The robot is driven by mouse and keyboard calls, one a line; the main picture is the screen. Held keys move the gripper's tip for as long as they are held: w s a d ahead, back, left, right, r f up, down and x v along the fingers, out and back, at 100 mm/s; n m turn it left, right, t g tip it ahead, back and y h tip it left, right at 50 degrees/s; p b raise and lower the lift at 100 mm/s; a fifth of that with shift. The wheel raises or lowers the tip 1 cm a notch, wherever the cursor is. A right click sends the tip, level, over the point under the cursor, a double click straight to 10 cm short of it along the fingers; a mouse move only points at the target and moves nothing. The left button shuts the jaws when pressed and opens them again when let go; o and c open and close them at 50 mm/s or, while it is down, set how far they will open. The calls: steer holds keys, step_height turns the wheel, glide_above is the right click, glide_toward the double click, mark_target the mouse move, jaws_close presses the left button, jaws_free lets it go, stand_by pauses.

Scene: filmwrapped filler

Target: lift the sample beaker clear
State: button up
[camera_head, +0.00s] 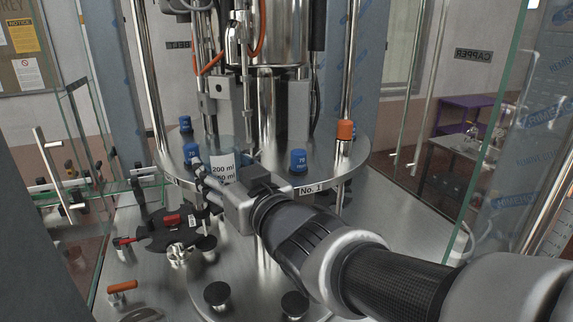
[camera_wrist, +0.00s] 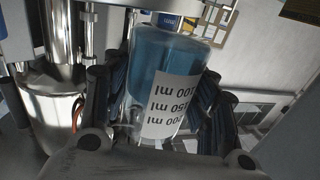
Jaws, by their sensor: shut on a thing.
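The sample beaker (camera_head: 222,166) is a clear vessel with a white label of volume marks, at the front of the round steel turntable (camera_head: 258,170) in the head view. In the wrist view the beaker (camera_wrist: 168,75) shows blue content and an upside-down label. My gripper (camera_head: 220,178) reaches in from the right, shut on the beaker, with one dark finger on each side of it in the wrist view. The beaker's base is hidden or unclear, so I cannot tell whether it touches the turntable.
Blue "70 mm" pieces stand close left of the beaker (camera_head: 192,154) and to its right (camera_head: 298,160). An orange-topped steel post (camera_head: 345,131) rises at the right rim. Filler nozzles and hoses (camera_head: 205,100) hang close above. Glass panels (camera_head: 490,150) stand at the sides.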

steer(key=s+b, duration=0.5)
steer(key=s, duration=0.3)
steer(key=shift+a, duration=0.3)
steer(key=shift+w, duration=0.15)
